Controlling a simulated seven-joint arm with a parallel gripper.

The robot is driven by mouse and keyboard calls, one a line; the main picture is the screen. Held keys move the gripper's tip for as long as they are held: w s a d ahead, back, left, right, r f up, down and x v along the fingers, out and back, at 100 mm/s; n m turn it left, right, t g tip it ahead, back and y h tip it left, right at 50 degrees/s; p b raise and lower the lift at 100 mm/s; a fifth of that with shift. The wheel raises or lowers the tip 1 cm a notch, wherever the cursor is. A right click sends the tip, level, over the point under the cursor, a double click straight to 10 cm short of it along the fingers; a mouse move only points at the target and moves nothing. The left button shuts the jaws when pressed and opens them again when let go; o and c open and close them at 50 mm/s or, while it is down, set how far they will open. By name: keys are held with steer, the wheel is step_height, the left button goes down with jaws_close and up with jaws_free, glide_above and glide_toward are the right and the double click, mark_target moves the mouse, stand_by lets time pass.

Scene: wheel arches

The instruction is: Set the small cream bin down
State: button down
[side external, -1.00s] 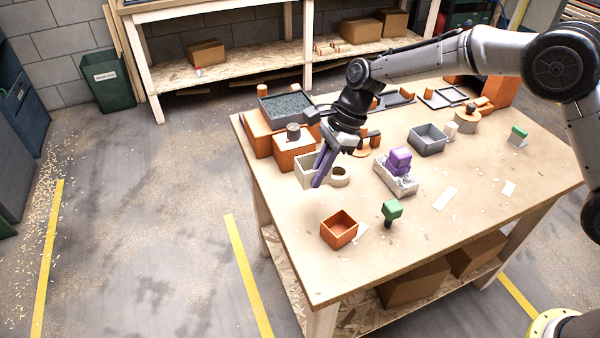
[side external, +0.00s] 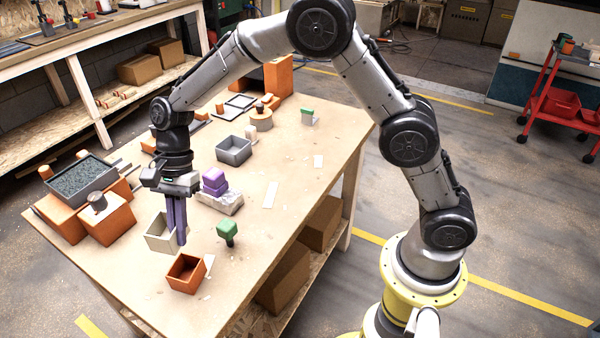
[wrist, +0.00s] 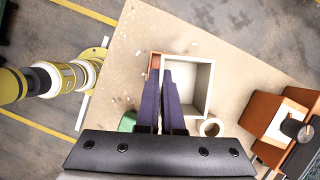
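The small cream bin (side external: 156,236) is a square open box, upright and empty. My gripper (side external: 177,243) has long purple fingers, pointing down at the bin's right side in the side view. In the wrist view the fingers (wrist: 158,92) lie close together at the left wall of the cream bin (wrist: 202,88), seeming to pinch it. The finger contact is partly hidden. The bin is low over the table (side external: 130,275), and I cannot tell whether its base touches.
An orange bin (side external: 187,272) is close by, partly covered by the cream bin and fingers in the wrist view. A cream ring (wrist: 210,128) lies beside the bin. A green knob (side external: 228,231) and a pale tray with purple blocks (side external: 220,198) stand to the right.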

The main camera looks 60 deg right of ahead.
steer(key=s+d+r+m, duration=0.1)
steer(key=s+d, duration=0.5)
steer(key=d, duration=0.6)
steer(key=s+d+m+t, duration=0.1)
steer(key=s+d, duration=0.5)
steer(key=d, duration=0.5)
steer(key=s+d+r+m, duration=0.1)
steer(key=s+d, duration=0.5)
steer(key=d, duration=0.6)
steer(key=shift+m, duration=0.3)
steer(key=w+d+f, duration=0.2)
steer(key=w+f, duration=0.1)
steer(key=w+d+f, duration=0.2)
steer(key=w+f, duration=0.1)
steer(key=w, duration=0.1)
steer(key=w+d+f, duration=0.2)
steer(key=w+f, duration=0.1)
steer(key=shift+w+d, duration=0.35)
steer(key=shift+d, duration=0.05)
steer(key=shift+w+d+f, duration=0.3)
steer(key=shift+w+f, duration=0.2)
steer(key=shift+f, duration=1.6)
steer(key=shift+f, duration=0.1)
